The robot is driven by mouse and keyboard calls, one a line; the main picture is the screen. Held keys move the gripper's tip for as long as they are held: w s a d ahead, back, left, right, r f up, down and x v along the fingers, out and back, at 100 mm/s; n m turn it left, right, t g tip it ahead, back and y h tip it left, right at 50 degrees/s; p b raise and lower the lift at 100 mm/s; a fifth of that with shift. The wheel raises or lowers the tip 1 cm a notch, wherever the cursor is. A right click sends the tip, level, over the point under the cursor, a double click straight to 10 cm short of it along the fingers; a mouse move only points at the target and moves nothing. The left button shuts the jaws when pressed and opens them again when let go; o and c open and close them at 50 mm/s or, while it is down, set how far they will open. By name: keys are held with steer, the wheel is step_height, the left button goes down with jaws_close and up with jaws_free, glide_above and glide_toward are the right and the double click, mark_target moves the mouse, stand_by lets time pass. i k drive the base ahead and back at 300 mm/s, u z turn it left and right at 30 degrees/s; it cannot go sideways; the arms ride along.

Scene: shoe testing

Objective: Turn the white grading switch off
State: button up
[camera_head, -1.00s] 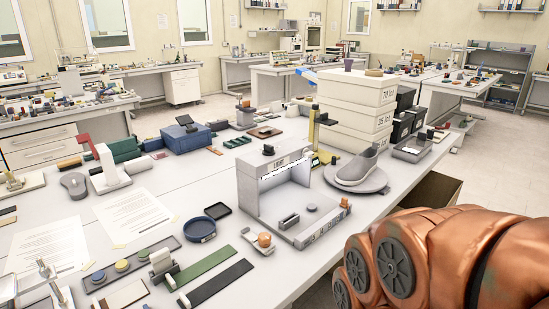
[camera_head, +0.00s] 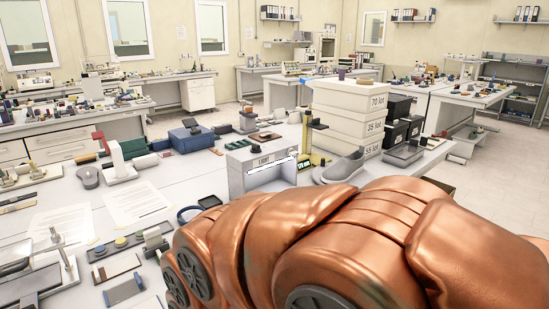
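I cannot pick out the white grading switch with certainty. A grey-white light booth (camera_head: 237,180) with a label reading like "LIGHT" stands mid-table, with a small dark knob on its top. A white upright device with a red part (camera_head: 118,160) stands on the left of the table. My gripper is not in view; only my arm's links show, across the lower right.
A grey shoe (camera_head: 343,168) sits right of the booth. Stacked white boxes (camera_head: 345,122) and black boxes stand behind it. Paper sheets (camera_head: 135,203), a blue box (camera_head: 190,138) and small samples lie on the left of the table.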

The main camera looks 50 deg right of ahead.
mark_target(292, 152)
steer(key=k, duration=0.55)
steer(key=z, duration=0.7)
steer(key=i, duration=0.5)
